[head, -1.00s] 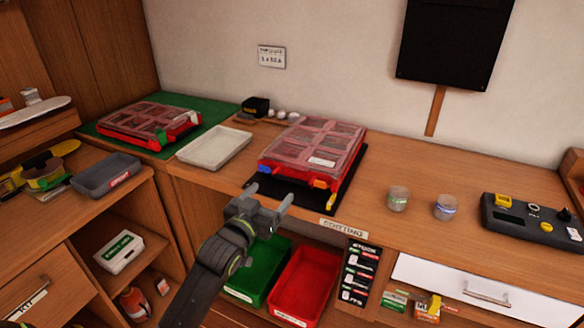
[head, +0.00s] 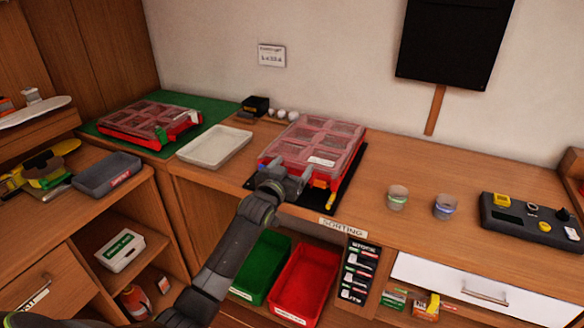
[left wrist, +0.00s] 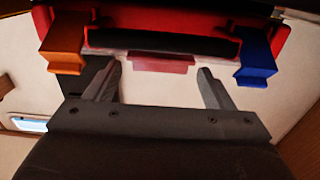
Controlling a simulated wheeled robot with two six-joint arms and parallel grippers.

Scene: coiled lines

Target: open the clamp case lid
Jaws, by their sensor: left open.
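A red case (head: 348,172) with a clear, reddish compartment lid (head: 318,138) lies on a black mat on the bench, its lid down. Its front edge has a blue latch (left wrist: 256,58) and an orange latch (left wrist: 64,48), with a dark handle bar (left wrist: 160,42) between them. My left gripper (head: 288,172) is at the front edge of this case, between the latches. In the left wrist view its fingers (left wrist: 160,78) are open and apart, with a reddish tab (left wrist: 160,64) showing between them. I cannot tell whether they touch the case. My right gripper is not in view.
A similar red case (head: 150,122) lies on a green mat at the left. A white tray (head: 214,146) stands between the cases. Two jars (head: 397,198) and a dark device (head: 530,222) are to the right. Green and red bins (head: 302,282) sit below the bench edge.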

